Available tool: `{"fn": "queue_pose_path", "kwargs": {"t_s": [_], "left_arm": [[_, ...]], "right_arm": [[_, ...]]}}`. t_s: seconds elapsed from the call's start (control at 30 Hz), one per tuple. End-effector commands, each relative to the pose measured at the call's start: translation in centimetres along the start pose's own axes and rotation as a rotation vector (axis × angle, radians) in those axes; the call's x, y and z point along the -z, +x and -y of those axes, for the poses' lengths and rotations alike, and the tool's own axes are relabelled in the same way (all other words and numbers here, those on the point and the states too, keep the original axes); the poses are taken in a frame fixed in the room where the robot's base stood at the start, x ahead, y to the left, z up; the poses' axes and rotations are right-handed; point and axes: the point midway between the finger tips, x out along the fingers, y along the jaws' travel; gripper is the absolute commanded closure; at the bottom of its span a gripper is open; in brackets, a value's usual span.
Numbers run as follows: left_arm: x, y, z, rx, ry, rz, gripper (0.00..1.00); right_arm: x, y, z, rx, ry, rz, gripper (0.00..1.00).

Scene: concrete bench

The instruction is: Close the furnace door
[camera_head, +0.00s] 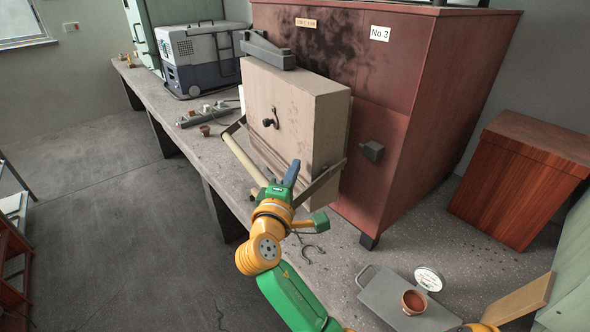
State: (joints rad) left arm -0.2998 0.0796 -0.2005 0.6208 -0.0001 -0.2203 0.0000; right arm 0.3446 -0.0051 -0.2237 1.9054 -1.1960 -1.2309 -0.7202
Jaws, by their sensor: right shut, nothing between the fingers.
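The furnace (440,60) is a large red-brown cabinet marked No 3, with dark soot on its front. Its thick beige door block (285,100) stands out from the front and shows a small dark knob. A pale handle bar (243,157) on metal side brackets runs across the door's lower front. My right gripper (288,178) is shut and empty, with blue fingertips pointing up at the right end of the bar, close to the door's lower edge. Whether it touches the bar or door cannot be told. My left gripper is out of view.
A grey tray (382,297) with a small terracotta cup (414,302) lies at the lower right. A grey and blue cooler box (200,55) stands at the back left. Small items and a power strip (207,115) lie on the bench.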

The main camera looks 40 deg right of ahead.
Motion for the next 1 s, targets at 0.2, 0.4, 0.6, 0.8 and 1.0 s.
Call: {"fn": "queue_pose_path", "kwargs": {"t_s": [0.2,0.4,0.6,0.8,1.0], "left_arm": [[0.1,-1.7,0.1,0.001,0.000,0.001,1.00],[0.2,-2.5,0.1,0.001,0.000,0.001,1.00],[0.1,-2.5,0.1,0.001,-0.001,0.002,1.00],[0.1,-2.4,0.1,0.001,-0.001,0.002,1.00],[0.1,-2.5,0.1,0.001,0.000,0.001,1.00]], "right_arm": [[-3.0,2.3,-0.4,0.000,-0.005,0.004,1.00],[-5.5,4.6,-0.2,0.000,-0.002,0.002,1.00],[-6.1,5.0,-0.1,-0.003,0.000,0.004,1.00],[-6.2,5.0,-0.1,-0.003,0.000,0.006,1.00],[-6.2,5.2,-0.2,-0.004,-0.001,0.006,1.00]]}}
